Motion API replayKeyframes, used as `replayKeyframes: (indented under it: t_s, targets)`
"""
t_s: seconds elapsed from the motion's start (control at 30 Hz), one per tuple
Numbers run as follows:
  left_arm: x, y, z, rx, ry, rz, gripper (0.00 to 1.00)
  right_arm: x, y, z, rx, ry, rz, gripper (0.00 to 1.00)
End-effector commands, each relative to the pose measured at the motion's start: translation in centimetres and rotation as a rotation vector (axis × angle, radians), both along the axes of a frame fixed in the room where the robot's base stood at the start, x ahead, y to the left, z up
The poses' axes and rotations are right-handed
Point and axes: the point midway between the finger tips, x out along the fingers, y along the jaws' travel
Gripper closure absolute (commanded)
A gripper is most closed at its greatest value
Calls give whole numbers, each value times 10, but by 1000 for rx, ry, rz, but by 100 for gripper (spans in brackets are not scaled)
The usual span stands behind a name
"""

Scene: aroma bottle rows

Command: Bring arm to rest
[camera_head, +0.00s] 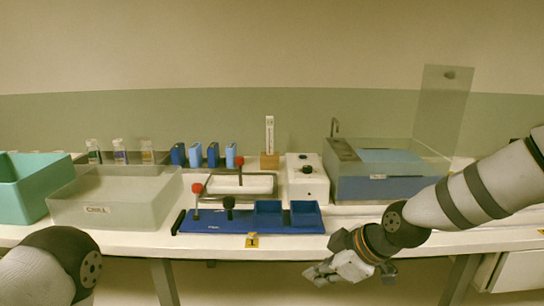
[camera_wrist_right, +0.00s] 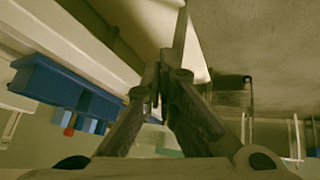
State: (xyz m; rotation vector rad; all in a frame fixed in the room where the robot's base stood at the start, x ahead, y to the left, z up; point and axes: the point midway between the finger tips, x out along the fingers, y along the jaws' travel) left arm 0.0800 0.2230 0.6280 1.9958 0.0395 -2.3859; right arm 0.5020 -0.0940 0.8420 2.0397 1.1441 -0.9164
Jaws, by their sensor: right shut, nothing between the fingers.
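My right arm (camera_head: 450,205) reaches in from the right in the head view. My right gripper (camera_head: 338,268) hangs in front of the bench's front edge, below and to the right of the blue fixture. In the right wrist view its fingers (camera_wrist_right: 166,85) are closed together with nothing between them. Part of my left arm (camera_head: 55,265) shows at the bottom left of the head view. My left gripper is outside the frame.
The space before the bench's middle is clear.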

Motion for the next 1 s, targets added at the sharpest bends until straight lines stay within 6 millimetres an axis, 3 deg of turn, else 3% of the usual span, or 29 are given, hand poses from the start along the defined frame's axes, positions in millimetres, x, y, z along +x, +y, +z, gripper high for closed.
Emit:
replayKeyframes:
  t_s: [0.03,0.1,0.17,0.3,0.43,0.5,0.6,0.73,1.0]
  targets:
    - [-1,0,0,0,2,0,100,-23,1,-32,8,79,-46,100]
    - [-1,0,0,0,3,0,100,-58,-1,-74,22,194,-141,100]
    - [-1,0,0,0,4,0,100,-95,-6,-109,25,296,-237,100]
    - [-2,0,0,0,4,0,100,-195,-29,-178,-8,532,-499,100]
    - [-1,0,0,0,4,0,100,-296,-64,-214,-93,703,-766,100]
    - [-1,0,0,0,3,0,100,-343,-85,-220,-151,761,-900,100]
    - [-1,0,0,0,3,0,100,-392,-109,-219,-224,804,-1046,100]
    - [-1,0,1,0,3,0,100,-421,-127,-214,-275,817,-1144,100]
    - [-1,0,0,0,4,0,100,-424,-129,-213,-280,816,-1162,100]
